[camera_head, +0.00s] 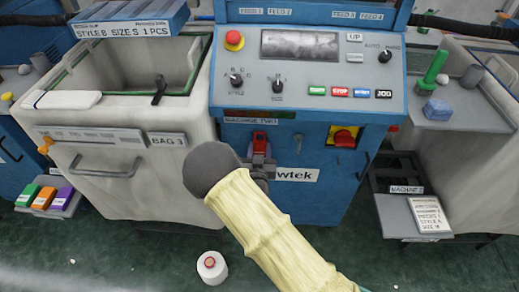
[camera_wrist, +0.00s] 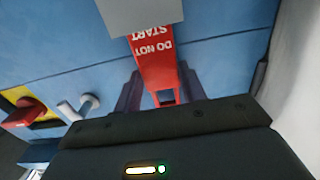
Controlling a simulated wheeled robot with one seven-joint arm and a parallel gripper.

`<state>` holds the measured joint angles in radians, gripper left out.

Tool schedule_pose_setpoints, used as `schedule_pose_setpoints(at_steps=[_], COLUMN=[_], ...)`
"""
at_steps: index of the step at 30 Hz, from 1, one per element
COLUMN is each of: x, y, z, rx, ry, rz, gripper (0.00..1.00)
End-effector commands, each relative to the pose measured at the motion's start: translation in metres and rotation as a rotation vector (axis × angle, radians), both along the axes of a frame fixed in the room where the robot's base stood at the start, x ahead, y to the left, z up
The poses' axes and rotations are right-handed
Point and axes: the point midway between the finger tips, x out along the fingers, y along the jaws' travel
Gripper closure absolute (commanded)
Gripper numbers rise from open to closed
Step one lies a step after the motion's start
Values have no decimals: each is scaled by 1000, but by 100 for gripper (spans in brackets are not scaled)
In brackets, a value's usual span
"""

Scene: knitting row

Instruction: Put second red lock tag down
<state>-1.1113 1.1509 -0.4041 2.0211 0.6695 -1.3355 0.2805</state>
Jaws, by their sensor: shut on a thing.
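The red lock tag (camera_wrist: 152,62), lettered "DO NOT START", is between the two dark fingers of my gripper (camera_wrist: 158,92) in the wrist view. The gripper is shut on it. The lettering appears upside down there, and a grey block (camera_wrist: 142,15) covers the tag's far end. In the head view the tag (camera_head: 260,143) shows small and red above my gripper (camera_head: 262,162), in front of the blue front of machine two (camera_head: 225,160). My arm hides part of the gripper. I cannot tell whether the tag touches the machine.
A red and yellow switch (camera_head: 345,137) is on the blue front, right of the tag. Bag 3 bin (camera_head: 110,165) stands left. A grey ledge with a printed card (camera_head: 430,214) is at right. A white cone (camera_head: 212,267) stands on the green floor.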

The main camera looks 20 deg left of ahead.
Motion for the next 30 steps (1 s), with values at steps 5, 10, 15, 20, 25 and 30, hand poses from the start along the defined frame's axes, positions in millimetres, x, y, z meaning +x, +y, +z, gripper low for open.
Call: schedule_pose_setpoints(at_steps=[5, 10, 15, 20, 25, 30], x=[0, 0, 0, 0, -6, -39], y=[0, 0, 0, 0, -1, -9], z=[-1, -1, -1, 3, 12, 10], rx=[0, 0, 0, 0, -1, -2], ry=[0, 0, 0, 0, 3, 4], rz=[0, 0, 0, 0, 0, 1], gripper=[57, 37, 37, 37, 37, 37])
